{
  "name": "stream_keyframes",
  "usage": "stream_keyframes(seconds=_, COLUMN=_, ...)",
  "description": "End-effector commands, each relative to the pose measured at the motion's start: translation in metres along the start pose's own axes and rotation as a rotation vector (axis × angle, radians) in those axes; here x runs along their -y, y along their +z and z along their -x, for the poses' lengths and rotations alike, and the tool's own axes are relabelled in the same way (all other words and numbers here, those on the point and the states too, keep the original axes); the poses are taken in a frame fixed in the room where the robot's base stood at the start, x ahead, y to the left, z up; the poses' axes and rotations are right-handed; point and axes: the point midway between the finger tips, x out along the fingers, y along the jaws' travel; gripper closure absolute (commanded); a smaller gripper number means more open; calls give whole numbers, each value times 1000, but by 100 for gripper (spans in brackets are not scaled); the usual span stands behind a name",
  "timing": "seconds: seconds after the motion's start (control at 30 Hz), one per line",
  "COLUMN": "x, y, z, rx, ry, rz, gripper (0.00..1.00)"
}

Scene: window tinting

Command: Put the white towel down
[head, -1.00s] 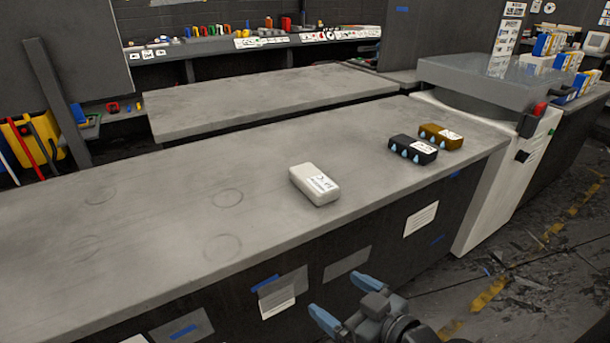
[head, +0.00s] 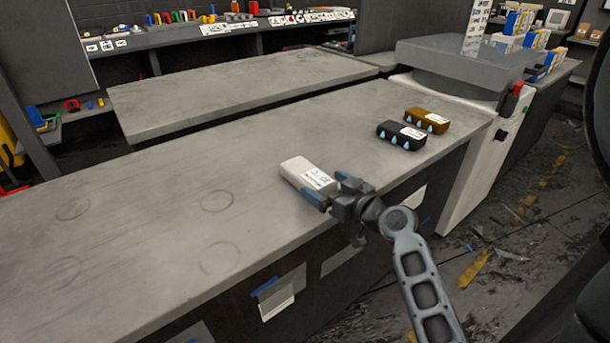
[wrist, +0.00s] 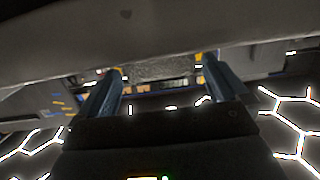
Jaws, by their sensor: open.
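The white towel (head: 303,171) is a small pale block with a printed label. It lies flat on the grey worktop (head: 160,210) near the front edge. My gripper (head: 325,188) is at its near right end, low over the counter edge, with its blue fingers pointing at it. The fingers are apart. In the wrist view my gripper (wrist: 160,75) is also spread, with a dim grey patch between the fingertips that I cannot identify. The gripper hides the towel's near right corner, and I cannot tell whether a finger touches it.
A black pack (head: 400,136) and a brown pack (head: 427,120) with drop marks lie to the right on the worktop. A white machine (head: 475,165) stands at the counter's right end. The left of the worktop is clear, with faint rings.

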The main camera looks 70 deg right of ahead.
Motion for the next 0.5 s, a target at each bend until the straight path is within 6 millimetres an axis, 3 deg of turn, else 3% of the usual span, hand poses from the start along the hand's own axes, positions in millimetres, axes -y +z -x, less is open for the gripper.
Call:
stream_keyframes(seconds=0.3, x=0, y=3, z=-41, rx=0, ry=1, rz=-1, gripper=0)
stream_keyframes(seconds=0.5, x=1, y=4, z=-55, rx=0, ry=1, rz=1, gripper=0)
